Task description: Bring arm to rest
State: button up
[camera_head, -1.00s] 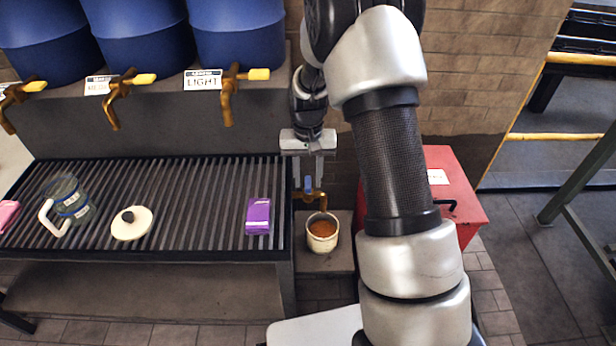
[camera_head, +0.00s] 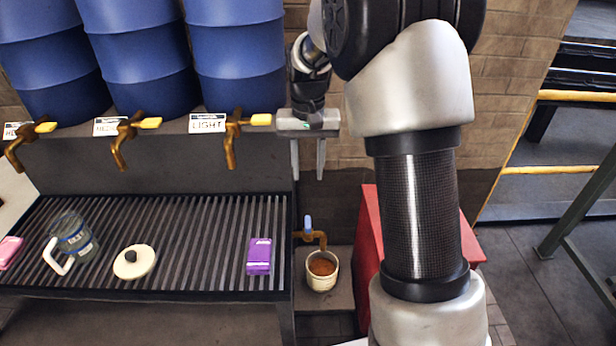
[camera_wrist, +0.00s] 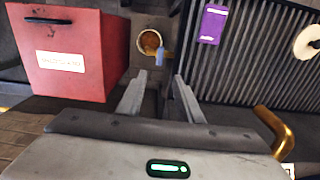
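My gripper (camera_head: 308,158) hangs pointing down to the right of the barrels, above a small brass tap with a blue handle (camera_head: 308,224). Its two fingers are apart with nothing between them; the wrist view also shows the open fingers (camera_wrist: 158,100). Below the tap, a cream cup (camera_head: 321,276) with brown contents stands on a low ledge. The cup also shows in the wrist view (camera_wrist: 150,41), beyond the fingertips. My gripper is clear of the tap and cup.
A slatted bench (camera_head: 190,272) holds a purple packet (camera_head: 259,256), a white lid (camera_head: 134,262), a glass jug (camera_head: 74,238) and a pink block (camera_head: 10,251). Blue barrels (camera_head: 235,50) with brass taps (camera_head: 232,140) stand above. A red box (camera_head: 368,240) is partly behind my arm.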

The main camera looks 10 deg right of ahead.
jog(key=shift+r, duration=0.1)
dwell(0.3)
jog(key=s+r+n+t, duration=0.1)
jog(key=s+r+t, duration=0.2)
jog(key=s+r, duration=0.9)
jog(key=s+r+n+t, duration=0.1)
jog(key=s+t, duration=0.2)
jog(key=s, duration=1.1)
notch_tip(320, 180, up, 15)
jog(key=p, duration=1.5)
